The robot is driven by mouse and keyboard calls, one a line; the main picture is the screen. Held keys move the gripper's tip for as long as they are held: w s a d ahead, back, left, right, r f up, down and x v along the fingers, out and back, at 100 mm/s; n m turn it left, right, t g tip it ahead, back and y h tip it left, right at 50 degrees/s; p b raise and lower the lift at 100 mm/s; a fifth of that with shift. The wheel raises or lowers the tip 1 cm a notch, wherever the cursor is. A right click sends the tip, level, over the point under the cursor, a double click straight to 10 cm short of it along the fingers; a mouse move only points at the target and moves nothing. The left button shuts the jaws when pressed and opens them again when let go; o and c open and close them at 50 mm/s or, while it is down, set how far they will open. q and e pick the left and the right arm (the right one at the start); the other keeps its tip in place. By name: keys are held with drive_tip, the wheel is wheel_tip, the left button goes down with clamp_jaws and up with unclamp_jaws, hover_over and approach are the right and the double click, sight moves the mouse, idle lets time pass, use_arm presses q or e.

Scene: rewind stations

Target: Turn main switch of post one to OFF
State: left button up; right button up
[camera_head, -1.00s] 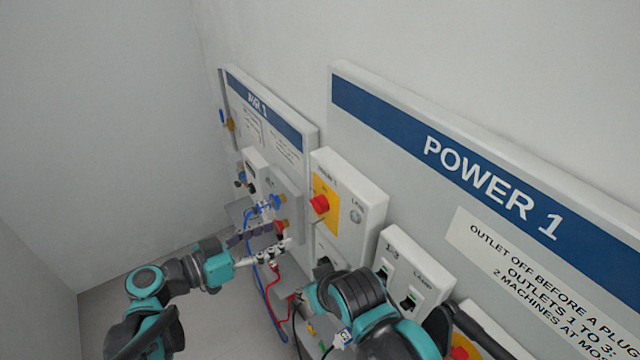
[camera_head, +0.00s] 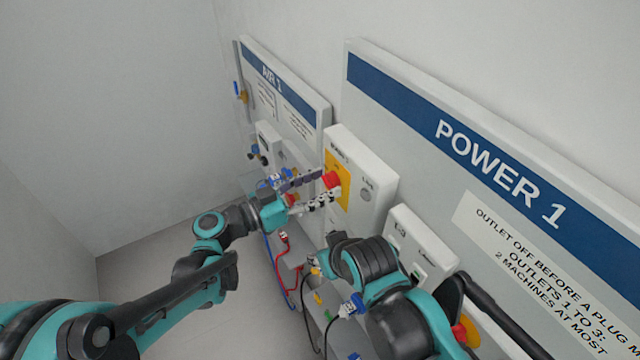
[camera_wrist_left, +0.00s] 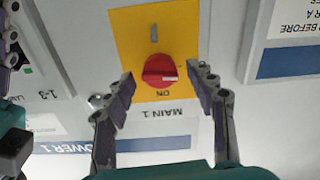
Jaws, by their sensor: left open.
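The main switch is a red round knob (camera_head: 331,180) on a yellow plate (camera_head: 343,196) of a white box. In the left wrist view my left gripper (camera_wrist_left: 165,84) has one finger on each side just below the knob, with no clear contact. My right arm shows in the head view; its fingers are hidden there.
The POWER 1 board (camera_head: 430,110) and AIR 1 board (camera_head: 290,100) stand along the wall. A lower switch box (camera_head: 420,240) sits right of the main switch box, close to my right arm. Red and blue hoses hang below. Floor at lower left is clear.

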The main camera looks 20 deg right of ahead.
use_arm(q)
drive_tip(key=shift+c, duration=0.4)
drive_tip(key=c, duration=1)
drive_tip(key=shift+n+b, duration=0.35)
drive_tip(key=shift+n, duration=0.45)
drive_tip(key=shift+c, duration=0.2)
drive_tip(key=o, duration=1.1)
drive_tip(key=a, duration=0.4)
drive_tip(key=s+a, duration=0.1)
drive_tip(key=a, duration=0.7)
drive_tip(key=shift+s, duration=0.35)
